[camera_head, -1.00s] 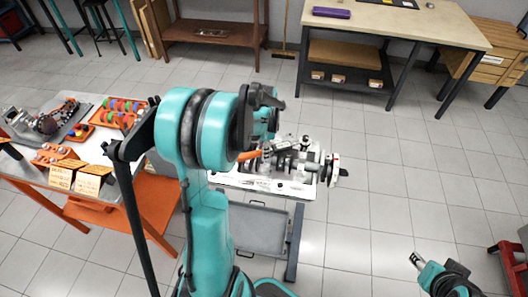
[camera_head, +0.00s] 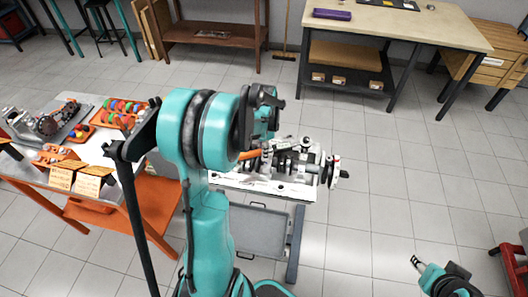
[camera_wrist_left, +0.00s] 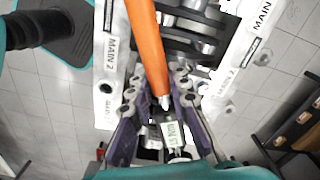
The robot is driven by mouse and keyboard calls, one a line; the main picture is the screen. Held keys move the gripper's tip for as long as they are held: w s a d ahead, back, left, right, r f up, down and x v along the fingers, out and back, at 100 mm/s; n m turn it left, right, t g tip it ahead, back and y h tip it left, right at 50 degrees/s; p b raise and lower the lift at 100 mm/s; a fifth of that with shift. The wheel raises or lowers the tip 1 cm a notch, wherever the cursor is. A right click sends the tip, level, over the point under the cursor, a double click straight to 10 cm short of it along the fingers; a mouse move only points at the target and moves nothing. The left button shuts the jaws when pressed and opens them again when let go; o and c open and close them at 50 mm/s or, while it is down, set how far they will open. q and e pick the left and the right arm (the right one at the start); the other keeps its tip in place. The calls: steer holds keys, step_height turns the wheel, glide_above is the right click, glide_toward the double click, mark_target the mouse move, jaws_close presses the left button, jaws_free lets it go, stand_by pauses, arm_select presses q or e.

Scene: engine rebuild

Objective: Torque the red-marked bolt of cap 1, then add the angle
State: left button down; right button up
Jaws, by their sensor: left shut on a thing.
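My left gripper (camera_wrist_left: 165,115) is shut on a torque wrench with an orange handle (camera_wrist_left: 146,45) and a metal tip. A small pale tag (camera_wrist_left: 171,135) shows between its fingers; its text is hard to read. In the head view, the orange handle (camera_head: 250,154) shows beside my arm, over the left part of the engine block (camera_head: 305,191). The block also fills the upper wrist view, with "MAIN 2" labels on its rails (camera_wrist_left: 108,62). I cannot make out cap 1 or its red-marked bolt. My right gripper (camera_head: 416,262) is away at the lower right, too small to read.
A white and black wheel (camera_head: 334,171) sticks out at the block's right end. A grey tray (camera_head: 255,232) lies below the block. A side table (camera_head: 100,148) with orange trays stands at the left. A workbench (camera_head: 400,22) stands at the back.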

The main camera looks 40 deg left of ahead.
arm_select(q)
steer(key=shift+w+a+m+b, duration=0.35)
steer(key=shift+w+a+m, duration=0.85)
steer(key=shift+a, duration=0.1)
stand_by(3.9)
steer(key=shift+w+a+m, duration=0.4)
steer(key=shift+w+m, duration=0.1)
steer(key=shift+m, duration=0.1)
steer(key=shift+w, duration=0.1)
steer(key=shift+w+a+m, duration=0.45)
steer(key=shift+w+m, duration=0.05)
steer(key=shift+w, duration=0.1)
steer(key=shift+w, duration=0.15)
stand_by(0.4)
steer(key=shift+w+a+m, duration=0.35)
steer(key=shift+w+m, duration=0.2)
steer(key=shift+m, duration=0.05)
steer(key=shift+w, duration=0.15)
